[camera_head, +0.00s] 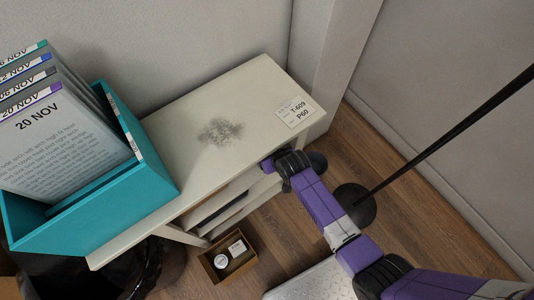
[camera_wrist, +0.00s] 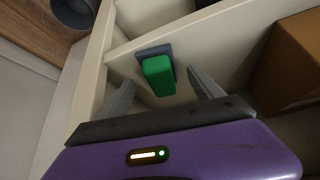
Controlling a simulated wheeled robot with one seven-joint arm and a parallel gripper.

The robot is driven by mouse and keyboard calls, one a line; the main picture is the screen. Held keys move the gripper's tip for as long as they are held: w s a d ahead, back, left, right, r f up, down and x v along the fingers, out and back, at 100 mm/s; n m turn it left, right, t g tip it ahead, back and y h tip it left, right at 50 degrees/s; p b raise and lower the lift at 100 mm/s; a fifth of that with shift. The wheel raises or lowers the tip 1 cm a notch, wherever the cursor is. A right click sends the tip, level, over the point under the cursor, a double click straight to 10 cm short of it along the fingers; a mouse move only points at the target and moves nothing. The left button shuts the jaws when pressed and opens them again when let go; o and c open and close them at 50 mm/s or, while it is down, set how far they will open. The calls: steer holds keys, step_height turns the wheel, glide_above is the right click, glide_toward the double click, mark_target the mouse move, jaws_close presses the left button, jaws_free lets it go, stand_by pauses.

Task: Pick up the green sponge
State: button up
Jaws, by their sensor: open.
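The green sponge (camera_wrist: 158,75) shows in the wrist view, inside a pale shelf compartment. It is set against a dark grey-blue block or backing (camera_wrist: 155,52); I cannot tell whether the two are joined. My gripper (camera_wrist: 160,86) is open, with one grey finger on either side of the sponge and no visible contact. In the head view the sponge is hidden beneath the cabinet top (camera_head: 262,82), and my purple arm reaches down to the cabinet's right side, its gripper out of sight.
A brown box (camera_wrist: 290,62) stands right of the sponge in the wrist view. Pale shelf walls (camera_wrist: 92,75) enclose the space. In the head view, a teal file box (camera_head: 120,215) sits on the cabinet, and a small open carton (camera_head: 228,258) is on the floor.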

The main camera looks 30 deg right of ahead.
steer(key=shift+b+x, duration=0.4)
steer(key=shift+x, duration=1.2)
steer(key=shift+w+r, duration=0.1)
steer(key=shift+w, duration=0.1)
steer(key=c, duration=1.5)
steer(key=shift+o, duration=0.2)
steer(key=s, duration=1.8)
steer(key=shift+a+p, duration=0.3)
steer(key=shift+p, duration=0.05)
steer(key=shift+r, duration=0.1)
